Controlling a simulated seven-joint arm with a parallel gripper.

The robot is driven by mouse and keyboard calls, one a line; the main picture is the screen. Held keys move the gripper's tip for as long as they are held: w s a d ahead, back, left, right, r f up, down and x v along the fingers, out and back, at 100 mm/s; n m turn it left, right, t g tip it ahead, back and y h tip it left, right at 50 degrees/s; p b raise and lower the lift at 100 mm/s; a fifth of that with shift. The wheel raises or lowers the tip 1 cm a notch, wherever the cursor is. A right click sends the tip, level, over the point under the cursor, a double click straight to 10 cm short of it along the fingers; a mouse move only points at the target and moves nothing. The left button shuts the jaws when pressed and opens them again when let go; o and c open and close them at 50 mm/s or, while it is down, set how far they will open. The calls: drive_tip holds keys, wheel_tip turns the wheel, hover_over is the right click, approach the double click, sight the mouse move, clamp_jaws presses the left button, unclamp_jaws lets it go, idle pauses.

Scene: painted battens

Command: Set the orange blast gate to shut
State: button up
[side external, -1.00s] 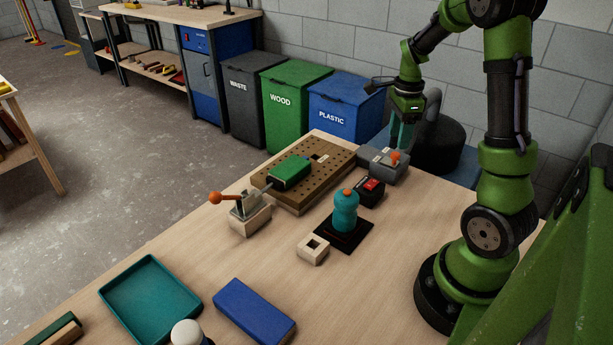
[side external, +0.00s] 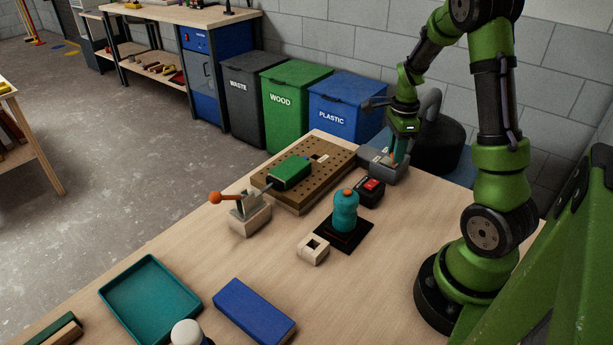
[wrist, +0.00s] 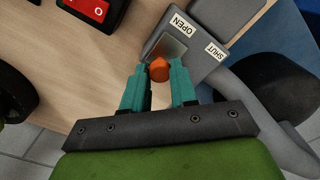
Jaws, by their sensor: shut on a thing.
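The blast gate is a grey box (side external: 388,170) at the far right edge of the bench. In the wrist view its grey body (wrist: 205,72) carries an OPEN label (wrist: 180,26) and a SHUT label (wrist: 215,50), with a bare metal plate between body parts. Its orange knob (wrist: 159,69) sits between my fingertips and looks nearer the OPEN label's end. My gripper (wrist: 158,80) is shut on the knob, with a teal finger on each side. In the side view my gripper (side external: 398,158) reaches down onto the box and mostly hides the knob.
A red-and-black switch box (side external: 370,191) and a teal bottle-shaped item (side external: 345,212) stand nearby. A toggle clamp with an orange ball (side external: 215,197) stands left.

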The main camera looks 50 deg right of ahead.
clamp_jaws()
drive_tip(key=shift+d, duration=2.8)
drive_tip(key=o, duration=0.9)
unclamp_jaws()
drive_tip(key=shift+c, duration=0.2)
drive_tip(key=shift+o, duration=0.3)
drive_tip(key=shift+r, duration=0.1)
drive_tip(key=shift+r, duration=0.3)
wheel_tip(320, 180, up, 16)
